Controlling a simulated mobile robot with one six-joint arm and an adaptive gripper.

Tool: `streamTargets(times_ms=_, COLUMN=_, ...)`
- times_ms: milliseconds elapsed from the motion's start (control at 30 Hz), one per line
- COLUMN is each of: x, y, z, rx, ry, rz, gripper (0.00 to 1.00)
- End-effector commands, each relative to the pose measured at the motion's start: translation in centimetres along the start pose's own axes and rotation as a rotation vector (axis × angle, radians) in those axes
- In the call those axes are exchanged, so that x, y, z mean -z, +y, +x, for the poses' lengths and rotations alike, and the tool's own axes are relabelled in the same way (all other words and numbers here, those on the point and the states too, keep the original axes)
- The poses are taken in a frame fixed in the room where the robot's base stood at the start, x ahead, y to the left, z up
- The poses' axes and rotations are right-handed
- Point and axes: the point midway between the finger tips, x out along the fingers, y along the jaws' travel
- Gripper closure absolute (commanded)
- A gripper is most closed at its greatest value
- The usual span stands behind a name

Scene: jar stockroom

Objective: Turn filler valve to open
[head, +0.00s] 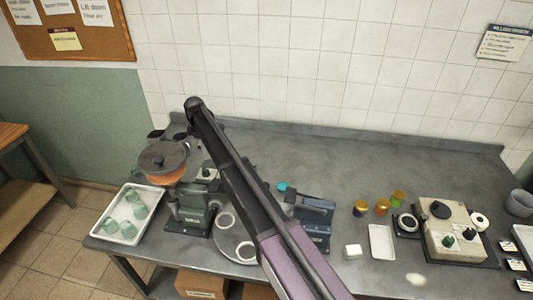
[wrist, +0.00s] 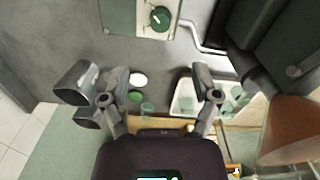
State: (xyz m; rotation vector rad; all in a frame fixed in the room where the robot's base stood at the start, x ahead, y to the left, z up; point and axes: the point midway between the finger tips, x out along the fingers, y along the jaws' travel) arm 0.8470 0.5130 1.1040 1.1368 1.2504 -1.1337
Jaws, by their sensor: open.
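A small light panel with a round green knob (wrist: 159,18) shows at the top of the wrist view, ahead of my gripper; the knob has a pale mark on it. What looks like the same knob (head: 205,172) shows in the head view beside the filler, partly behind my arm. The filler has a green base (head: 190,212) and a dark-lidded, copper-coloured hopper (head: 165,160); the hopper also shows in the wrist view (wrist: 288,132). My gripper (wrist: 160,80) is open and empty, its fingers apart from the knob. In the head view I cannot make out the fingers.
A white tray (head: 118,231) with green jars stands at the left edge. The back middle of the counter is clear.

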Motion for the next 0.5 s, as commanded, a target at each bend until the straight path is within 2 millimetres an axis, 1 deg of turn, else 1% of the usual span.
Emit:
streamTargets(times_ms=33, x=-1.1, y=-0.2, z=0.3, rx=-0.003, ry=-0.001, rz=0.020, gripper=0.21)
streamTargets(times_ms=500, x=-7.7, y=-0.8, z=0.6, rx=-0.031, ry=-0.011, rz=0.182, gripper=0.21)
